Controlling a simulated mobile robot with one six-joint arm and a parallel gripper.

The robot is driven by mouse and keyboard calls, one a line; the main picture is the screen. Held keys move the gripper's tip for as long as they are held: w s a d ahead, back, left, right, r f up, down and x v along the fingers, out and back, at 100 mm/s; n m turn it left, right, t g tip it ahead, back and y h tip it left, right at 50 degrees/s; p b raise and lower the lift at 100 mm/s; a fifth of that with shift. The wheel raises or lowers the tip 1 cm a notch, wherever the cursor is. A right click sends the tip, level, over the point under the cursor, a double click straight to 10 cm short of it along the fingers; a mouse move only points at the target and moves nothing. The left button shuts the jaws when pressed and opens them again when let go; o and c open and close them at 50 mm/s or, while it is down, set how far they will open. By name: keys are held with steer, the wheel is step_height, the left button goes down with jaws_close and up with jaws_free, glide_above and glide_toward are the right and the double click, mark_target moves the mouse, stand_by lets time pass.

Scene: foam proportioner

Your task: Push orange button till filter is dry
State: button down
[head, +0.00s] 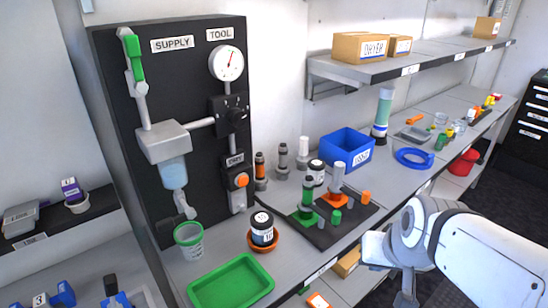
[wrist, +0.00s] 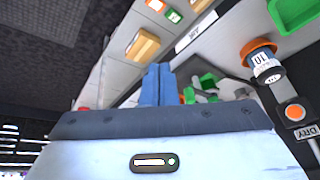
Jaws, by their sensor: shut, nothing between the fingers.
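The orange button (head: 241,180) is on a dark box on the black panel, under a label that reads DRY. It also shows in the wrist view (wrist: 295,112) at the right edge, apart from my gripper. A grey housing (head: 164,143) with a pale blue translucent bowl (head: 173,173) hangs left of it; this looks like the filter, and I cannot tell whether it is wet inside. My gripper (wrist: 158,72) has its blue fingers together and empty. In the head view my arm is at the lower right, over the bench's front edge, well away from the button.
A green tray (head: 230,284), a clear green-rimmed cup (head: 189,240) and a jar in an orange dish (head: 262,232) stand before the panel. A dark mat (head: 330,232) with green and orange parts, a blue bin (head: 346,150) and a shelf (head: 400,65) lie to the right.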

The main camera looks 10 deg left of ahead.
mark_target(243, 181)
steer(key=w+a+m+t+b, duration=0.2)
steer(key=w+a+t+b, duration=0.1)
steer(key=a, duration=0.4)
steer(key=w+a+m+t+b, duration=0.2)
steer(key=w+a+t+b, duration=0.1)
steer(key=a+t+b, duration=0.2)
steer(key=w+a+m+t+b, duration=0.3)
steer(key=a+t, duration=0.4)
steer(key=a, duration=0.4)
steer(key=shift+w+f+b, duration=0.2)
steer(key=shift+w+b, duration=0.4)
steer(key=shift+b, duration=0.3)
steer(key=w+a, duration=0.2)
steer(key=w+a+p, duration=0.1)
steer(key=w+a, duration=0.1)
steer(key=a, duration=0.1)
steer(key=shift+w+a+f, duration=0.1)
steer(key=shift+w+a, duration=0.15)
steer(key=shift+w, duration=0.1)
steer(key=shift+w+a, duration=0.55)
steer(key=shift+a, duration=0.05)
steer(key=shift+w+a, duration=0.2)
steer(key=shift+a, duration=0.1)
